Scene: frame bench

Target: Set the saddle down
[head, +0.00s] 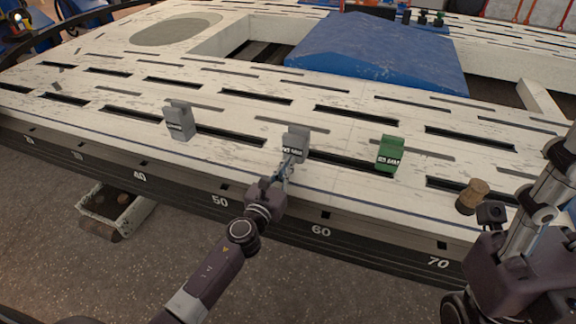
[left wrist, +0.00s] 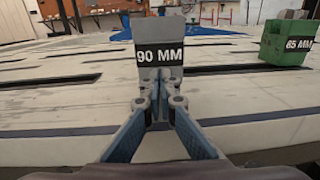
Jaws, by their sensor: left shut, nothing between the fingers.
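A grey saddle (head: 296,138) stands upright on the bench's slotted white top in the head view. In the left wrist view the grey saddle (left wrist: 160,75) fills the upper middle and its black label reads 90 MM. My left gripper (head: 287,172) is shut and empty just in front of it; its fingertips (left wrist: 160,100) overlap the saddle's lower part in the wrist view, so I cannot tell whether they touch it. My right arm shows at the lower right, but its fingers are out of view.
Another grey saddle (head: 179,121) stands to the left. A green saddle (head: 390,153), labelled 65 MM in the wrist view (left wrist: 287,42), stands to the right. A cork-coloured cylinder (head: 472,194) is near my right arm. A large blue block (head: 375,52) lies behind. The numbered front edge (head: 175,182) borders the top.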

